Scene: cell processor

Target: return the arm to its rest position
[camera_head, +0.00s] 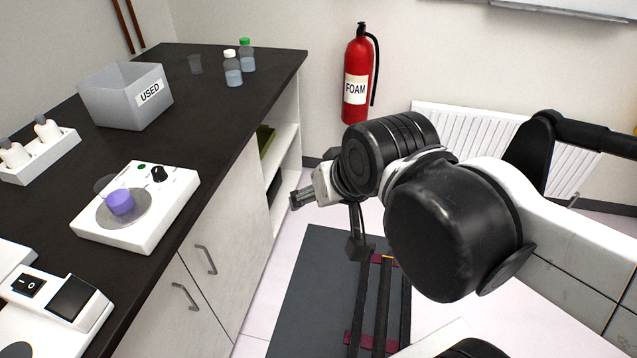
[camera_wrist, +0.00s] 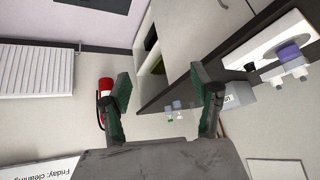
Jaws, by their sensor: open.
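My gripper (camera_head: 326,222) is in the middle of the head view, held in the air to the right of the dark counter. Its two fingers are spread apart with nothing between them. My arm reaches in from the right of the head view, bent at large black joints.
A fire extinguisher (camera_head: 358,80) and radiator (camera_head: 470,130) are at the back wall. Floor shows between counter and arm.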

